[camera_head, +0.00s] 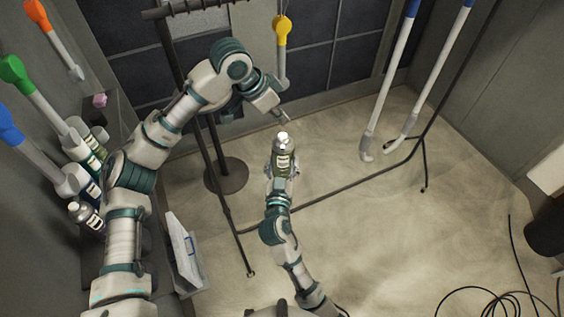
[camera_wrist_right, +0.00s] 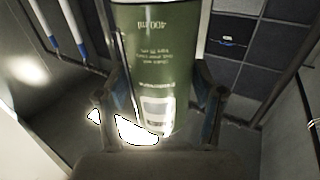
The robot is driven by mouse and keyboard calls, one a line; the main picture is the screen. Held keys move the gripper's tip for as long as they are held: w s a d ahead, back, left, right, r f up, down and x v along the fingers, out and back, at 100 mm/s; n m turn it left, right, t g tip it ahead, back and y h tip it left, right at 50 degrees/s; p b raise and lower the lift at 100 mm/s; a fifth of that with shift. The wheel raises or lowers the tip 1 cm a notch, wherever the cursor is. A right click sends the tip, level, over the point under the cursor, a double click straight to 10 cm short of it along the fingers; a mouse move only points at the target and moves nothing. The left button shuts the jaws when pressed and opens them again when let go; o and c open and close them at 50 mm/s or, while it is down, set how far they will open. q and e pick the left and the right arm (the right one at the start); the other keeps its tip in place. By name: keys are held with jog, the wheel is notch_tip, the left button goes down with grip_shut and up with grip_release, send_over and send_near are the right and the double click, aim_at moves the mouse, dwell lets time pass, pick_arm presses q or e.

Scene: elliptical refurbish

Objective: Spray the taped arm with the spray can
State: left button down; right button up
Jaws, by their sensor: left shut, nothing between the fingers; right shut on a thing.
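My right gripper (camera_head: 281,172) is shut on a green spray can (camera_head: 284,158) with a white cap or nozzle, held roughly upright mid-room. In the wrist view the can (camera_wrist_right: 158,70) fills the middle between the fingers, its label print upside down. My left gripper (camera_head: 285,117) is shut and empty, just above the can's top; I cannot tell whether they touch. Two long white arms with blue upper ends, one (camera_head: 388,85) beside the other (camera_head: 430,80), hang at the upper right. A shorter arm with a yellow end (camera_head: 281,40) hangs at the top centre. I cannot tell which is taped.
Arms with orange (camera_head: 36,14), green (camera_head: 12,69) and blue ends stand along the left wall, near several cans (camera_head: 86,216). A black rack's base (camera_head: 226,176) and rail cross the floor. Cables (camera_head: 490,303) lie at the lower right. The floor right of centre is clear.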

pick_arm(q)
jog(key=v, duration=1.2)
jog(key=shift+w+f, duration=0.1)
dwell(0.4)
